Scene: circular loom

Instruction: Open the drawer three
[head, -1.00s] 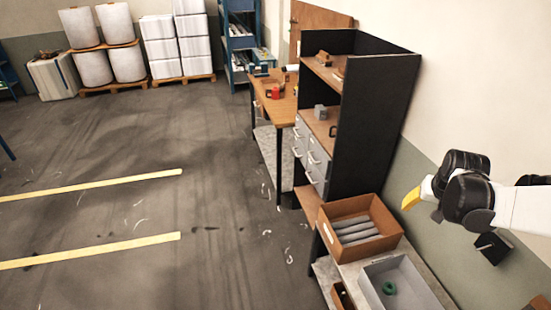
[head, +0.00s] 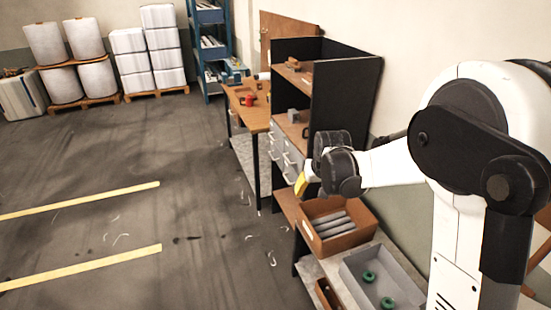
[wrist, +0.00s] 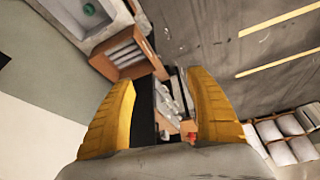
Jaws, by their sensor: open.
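The black shelf cabinet (head: 345,95) stands against the wall, with grey drawers (head: 292,160) with pale handles on its lower left face. My arm covers part of the drawers, and I cannot tell which one is drawer three. My gripper (head: 302,185) is in front of the cabinet's near side, above the brown box, apart from the drawers. In the wrist view its two yellow fingers (wrist: 160,100) are spread wide with nothing between them. The drawer fronts (wrist: 170,100) show small and tilted beyond the fingers.
A brown box (head: 345,240) with grey rolls and a grey bin (head: 350,275) with green rings stand on the near bench. A wooden table (head: 255,115) with a red item (head: 249,99) stands beyond the cabinet. The floor (head: 130,190) to the left is clear.

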